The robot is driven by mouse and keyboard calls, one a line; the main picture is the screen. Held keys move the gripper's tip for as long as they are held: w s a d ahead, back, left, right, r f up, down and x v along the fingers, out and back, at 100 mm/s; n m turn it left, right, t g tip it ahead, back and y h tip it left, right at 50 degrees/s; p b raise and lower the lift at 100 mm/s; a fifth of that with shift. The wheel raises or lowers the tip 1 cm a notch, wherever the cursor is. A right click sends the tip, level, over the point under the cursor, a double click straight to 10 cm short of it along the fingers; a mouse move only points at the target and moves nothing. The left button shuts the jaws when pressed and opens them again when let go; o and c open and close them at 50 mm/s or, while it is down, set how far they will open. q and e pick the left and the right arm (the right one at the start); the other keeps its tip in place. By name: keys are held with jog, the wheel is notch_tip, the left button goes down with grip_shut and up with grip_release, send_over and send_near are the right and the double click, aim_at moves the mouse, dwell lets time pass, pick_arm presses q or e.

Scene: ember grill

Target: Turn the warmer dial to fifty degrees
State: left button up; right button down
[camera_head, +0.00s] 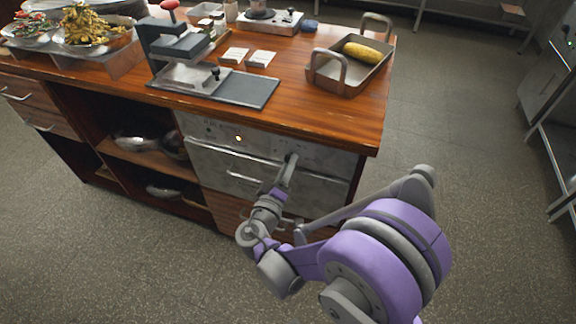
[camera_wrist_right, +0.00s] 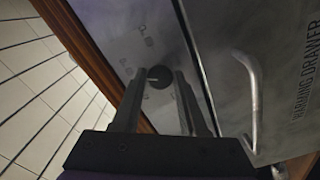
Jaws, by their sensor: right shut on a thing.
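The warmer dial (camera_wrist_right: 160,77) is a small dark round knob with a pale pointer mark, seen in the right wrist view on the steel control panel. My right gripper (camera_wrist_right: 161,80) is shut on the dial, one dark finger on each side. In the head view my right gripper (camera_head: 289,162) reaches the right part of the front panel (camera_head: 325,158) and hides most of the dial. Printed marks surround the dial in the wrist view but are too blurred to read. My left gripper is not in view.
The warming drawer (camera_wrist_right: 290,90) with its curved handle (camera_wrist_right: 252,100) lies beside the dial. An amber light (camera_head: 238,138) glows on the panel. On the wooden counter (camera_head: 320,115) stand a press (camera_head: 185,60) and a tray (camera_head: 345,85) with a corn cob (camera_head: 362,52). Open floor lies right.

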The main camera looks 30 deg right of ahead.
dwell(0.3)
jog(key=c, duration=0.5)
grip_release()
jog(key=shift+a, duration=0.1)
jog(key=v, duration=1)
jog(key=shift+s+a, duration=0.15)
jog(key=shift+s, duration=0.15)
